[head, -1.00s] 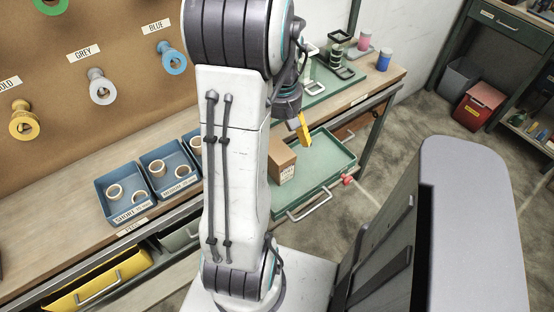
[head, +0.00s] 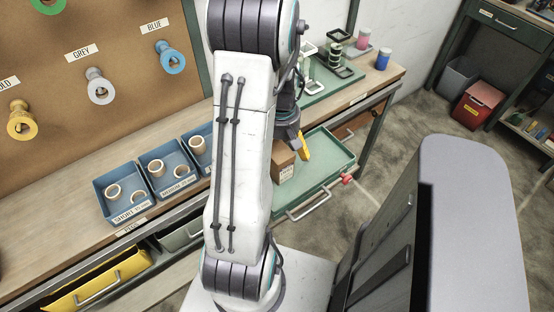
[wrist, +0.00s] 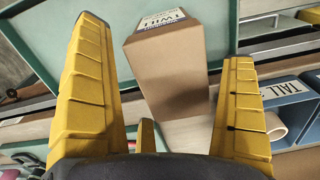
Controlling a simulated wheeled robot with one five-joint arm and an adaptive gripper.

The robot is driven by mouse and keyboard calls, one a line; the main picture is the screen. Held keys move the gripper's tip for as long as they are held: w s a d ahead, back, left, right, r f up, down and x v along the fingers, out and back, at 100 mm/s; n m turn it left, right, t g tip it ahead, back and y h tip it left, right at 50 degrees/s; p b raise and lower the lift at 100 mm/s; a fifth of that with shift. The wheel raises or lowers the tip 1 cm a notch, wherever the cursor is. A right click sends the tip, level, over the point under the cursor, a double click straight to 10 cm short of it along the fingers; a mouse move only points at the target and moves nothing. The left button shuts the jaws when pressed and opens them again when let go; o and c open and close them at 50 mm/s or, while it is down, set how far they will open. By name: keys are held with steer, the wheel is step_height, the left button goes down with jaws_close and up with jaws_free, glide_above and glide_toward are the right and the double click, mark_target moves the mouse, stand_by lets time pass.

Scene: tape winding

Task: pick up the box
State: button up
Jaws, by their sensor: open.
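The box (wrist: 168,68) is brown cardboard with a white printed label. In the wrist view it lies between and beyond the two yellow fingers of my gripper (wrist: 160,85), which are spread apart with nothing held. In the head view the box (head: 283,163) sits in the open green drawer (head: 318,178), and my arm hides part of it. My gripper (head: 304,146) is close to the box there, at its upper right. Whether a finger touches the box cannot be told.
Blue bins (head: 124,193) with cardboard rings stand on the bench left of my arm. A green tray (head: 318,84) with spools lies at the bench's far end. A yellow drawer (head: 98,285) is open lower left. The drawer's rim surrounds the box.

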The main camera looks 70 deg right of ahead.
steer(key=shift+f, duration=0.2)
steer(key=shift+c, duration=0.3)
steer(key=c, duration=1.2)
steer(key=shift+o, duration=0.2)
steer(key=shift+r, duration=0.1)
